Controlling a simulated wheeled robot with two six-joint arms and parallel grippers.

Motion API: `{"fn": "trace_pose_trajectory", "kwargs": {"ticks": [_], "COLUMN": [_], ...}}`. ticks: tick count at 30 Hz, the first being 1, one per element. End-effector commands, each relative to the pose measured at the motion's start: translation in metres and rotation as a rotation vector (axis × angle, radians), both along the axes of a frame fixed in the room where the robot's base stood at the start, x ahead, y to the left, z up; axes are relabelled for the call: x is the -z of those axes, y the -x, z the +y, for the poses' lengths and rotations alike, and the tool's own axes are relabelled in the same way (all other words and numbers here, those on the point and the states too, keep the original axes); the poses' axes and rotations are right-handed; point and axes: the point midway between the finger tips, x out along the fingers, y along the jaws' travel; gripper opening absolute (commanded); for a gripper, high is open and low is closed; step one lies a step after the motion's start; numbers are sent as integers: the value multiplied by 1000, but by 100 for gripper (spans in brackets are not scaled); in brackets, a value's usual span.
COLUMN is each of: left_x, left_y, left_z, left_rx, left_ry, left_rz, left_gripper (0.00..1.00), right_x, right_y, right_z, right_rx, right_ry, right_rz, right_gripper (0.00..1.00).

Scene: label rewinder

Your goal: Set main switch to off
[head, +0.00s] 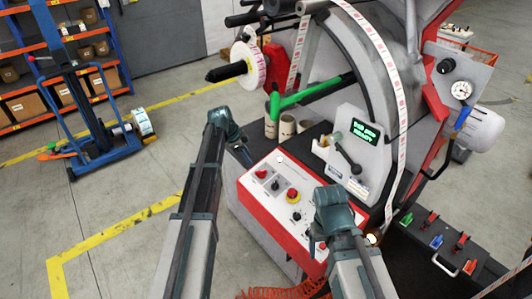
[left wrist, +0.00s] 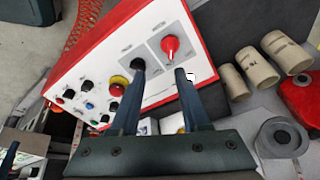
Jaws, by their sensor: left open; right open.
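The main switch appears to be the red rotary knob (left wrist: 170,46) on a grey plate at one end of the control panel (left wrist: 155,22). Its grip shows upright in the left wrist view, and its markings are too small to read. In the head view the red knob (head: 261,173) is at the panel's upper left. My left gripper (left wrist: 159,72) is open and empty, its fingers reaching over the panel just short of the knob; contact cannot be seen. In the head view it (head: 238,140) is above and left of the knob. My right gripper (head: 334,205) is over the panel's right side, fingers mostly hidden.
A black knob (left wrist: 139,66) and a yellow-and-red stop button (left wrist: 119,84) sit beside the red knob. Several cardboard cores (left wrist: 256,68) stand by the panel. A green bar (head: 308,95), a label roll (head: 251,68) and a green display (head: 365,132) are behind.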

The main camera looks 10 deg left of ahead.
Motion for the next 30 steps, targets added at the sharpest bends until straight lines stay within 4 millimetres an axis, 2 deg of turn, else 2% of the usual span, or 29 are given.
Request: {"fn": "trace_pose_trajectory", "kwargs": {"ticks": [1, 4, 14, 20, 30], "left_x": [-5, -6, 3, 22, 69], "left_y": [-6, -9, -10, -15, -28], "left_z": [8, 13, 11, 5, -10], "left_rx": [10, 25, 28, 28, 28], "left_ry": [2, 1, 0, 0, 0], "left_rz": [-13, -26, -27, -26, -27], "left_gripper": [46, 46, 46, 46, 46], "right_x": [-4, -5, 4, 24, 71], "right_y": [0, 0, 0, 0, 0], "right_z": [0, 0, 0, 0, 0], "right_rx": [0, 0, 0, 1, 2], "right_ry": [0, 0, 0, 0, 0], "right_rz": [0, 0, 0, 0, 0], "right_gripper": [76, 76, 76, 76, 76]}}
